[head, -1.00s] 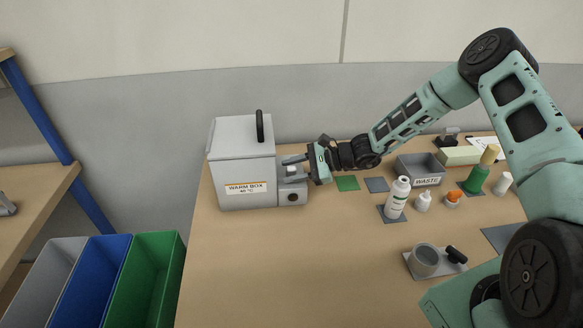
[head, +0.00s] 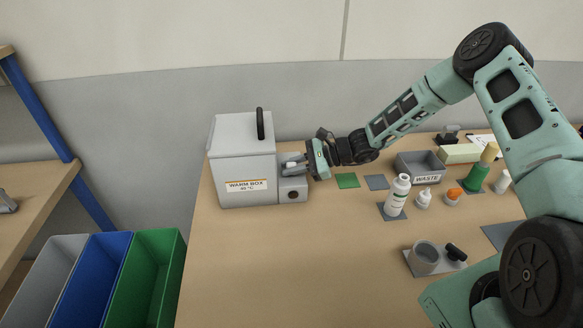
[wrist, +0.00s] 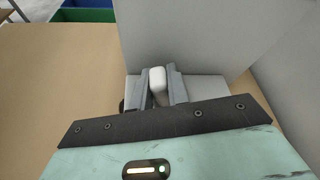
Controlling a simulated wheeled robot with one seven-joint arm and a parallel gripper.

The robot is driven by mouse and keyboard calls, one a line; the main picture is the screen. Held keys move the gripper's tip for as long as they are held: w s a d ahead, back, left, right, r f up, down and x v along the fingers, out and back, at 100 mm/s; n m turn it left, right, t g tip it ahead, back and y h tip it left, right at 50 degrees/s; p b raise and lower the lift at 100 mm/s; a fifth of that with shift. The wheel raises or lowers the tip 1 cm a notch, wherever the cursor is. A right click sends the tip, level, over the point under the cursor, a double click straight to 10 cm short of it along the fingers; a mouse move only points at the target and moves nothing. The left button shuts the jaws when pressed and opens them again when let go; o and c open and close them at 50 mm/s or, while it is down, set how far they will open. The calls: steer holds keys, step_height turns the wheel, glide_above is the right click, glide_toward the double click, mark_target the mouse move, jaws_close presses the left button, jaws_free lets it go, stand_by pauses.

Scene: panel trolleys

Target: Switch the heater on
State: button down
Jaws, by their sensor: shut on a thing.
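The heater is a grey box (head: 241,165) labelled "WARM BOX 40 °C" at the left of the bench, with a black handle on its lid. A small grey switch housing (head: 292,190) with a dark round spot on its front adjoins its right side. My gripper (head: 291,166) is over this housing, reaching in from the right. In the wrist view, my gripper (wrist: 158,88) has its two fingers closed around a white lever (wrist: 158,82) standing on the housing. The lever's lower part is hidden between the fingers.
To the right stand a white bottle (head: 397,195), a small dropper bottle (head: 424,199), a grey WASTE bin (head: 419,167) and a green bottle (head: 476,178). A grey cup (head: 424,257) is nearer the front. The bench's front middle is clear. Grey, blue and green bins (head: 146,275) stand at left.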

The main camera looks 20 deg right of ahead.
steer(key=m+g, duration=0.1)
steer(key=w+m, duration=0.1)
steer(key=shift+w+d+m+g, duration=0.15)
steer(key=shift+m+g, duration=0.15)
steer(key=shift+g, duration=0.1)
steer(key=shift+w+d+f+m+g+y+b, duration=0.1)
steer(key=shift+w+m+g+y+b, duration=0.2)
steer(key=shift+m+g+b, duration=0.35)
steer(key=shift+w+d+m+g+y+b, duration=0.1)
steer(key=shift+w+m+g+b, duration=0.3)
steer(key=shift+m, duration=0.45)
steer(key=c, duration=1.4)
jaws_free()
steer(key=shift+o, duration=0.2)
steer(key=b+v, duration=0.5)
steer(key=v, duration=1.2)
steer(key=shift+d, duration=0.2)
steer(key=shift+w, duration=0.1)
